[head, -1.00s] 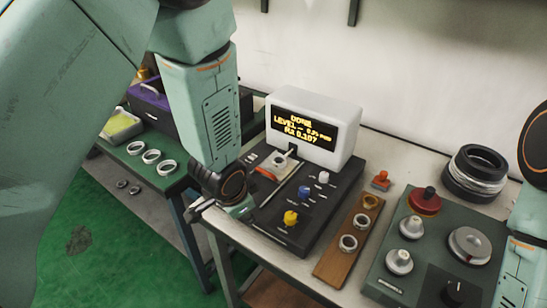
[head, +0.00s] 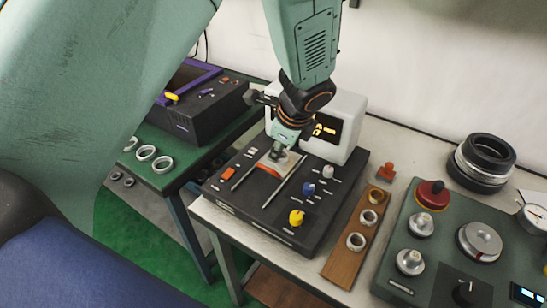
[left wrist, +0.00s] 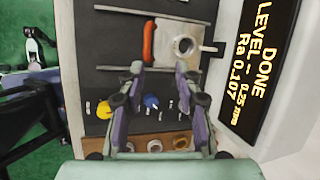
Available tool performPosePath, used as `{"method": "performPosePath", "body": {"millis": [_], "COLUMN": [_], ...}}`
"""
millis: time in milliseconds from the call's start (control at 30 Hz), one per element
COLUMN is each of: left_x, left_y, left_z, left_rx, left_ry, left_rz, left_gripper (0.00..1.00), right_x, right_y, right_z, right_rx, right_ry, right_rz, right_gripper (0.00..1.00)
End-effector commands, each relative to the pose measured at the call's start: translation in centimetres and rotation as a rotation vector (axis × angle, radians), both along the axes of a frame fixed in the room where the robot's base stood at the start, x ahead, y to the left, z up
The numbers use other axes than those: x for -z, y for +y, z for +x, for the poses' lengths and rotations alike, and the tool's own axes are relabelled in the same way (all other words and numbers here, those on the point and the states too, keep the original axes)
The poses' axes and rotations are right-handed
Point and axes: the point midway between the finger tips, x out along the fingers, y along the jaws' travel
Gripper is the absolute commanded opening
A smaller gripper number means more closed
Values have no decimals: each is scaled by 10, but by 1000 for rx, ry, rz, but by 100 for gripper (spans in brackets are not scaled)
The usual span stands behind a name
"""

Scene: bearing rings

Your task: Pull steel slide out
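The steel slide (head: 291,158) is a pale metal plate with an orange-red bar (head: 268,170) along its front edge. It sits on the black gauge (head: 255,196), close to the display housing. In the left wrist view the slide (left wrist: 178,30) carries a steel ring (left wrist: 184,46), and its red bar (left wrist: 148,41) is clear of the fingers. My left gripper (head: 278,152) is above the slide and partly hides it. In the left wrist view its fingers (left wrist: 160,73) are apart with nothing between them. My right gripper is not in view.
The white display housing (head: 350,105) stands behind the slide; its screen reads DONE in the left wrist view. White, blue and yellow knobs (head: 296,217) stand right of the slide. A wooden ring holder (head: 343,262) and green panel (head: 400,245) lie farther right.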

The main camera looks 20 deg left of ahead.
Motion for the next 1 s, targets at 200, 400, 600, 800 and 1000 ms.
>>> {"method": "performPosePath", "body": {"millis": [200, 400, 600, 800, 1000], "left_x": [-1, 19, 49, 67, 71], "left_y": [12, 19, 31, 39, 41], "left_z": [-13, -11, -4, 2, 5], "left_rx": [73, 79, 78, 81, 82], "left_ry": [89, 95, 93, 92, 90], "left_rz": [71, 70, 68, 68, 70], "left_gripper": [34, 34, 34, 34, 34], "right_x": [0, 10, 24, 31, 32], "right_y": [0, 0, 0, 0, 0], "right_z": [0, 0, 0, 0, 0], "right_rx": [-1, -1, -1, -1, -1], "right_ry": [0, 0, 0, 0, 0], "right_rz": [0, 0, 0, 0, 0], "right_gripper": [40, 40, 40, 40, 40]}}
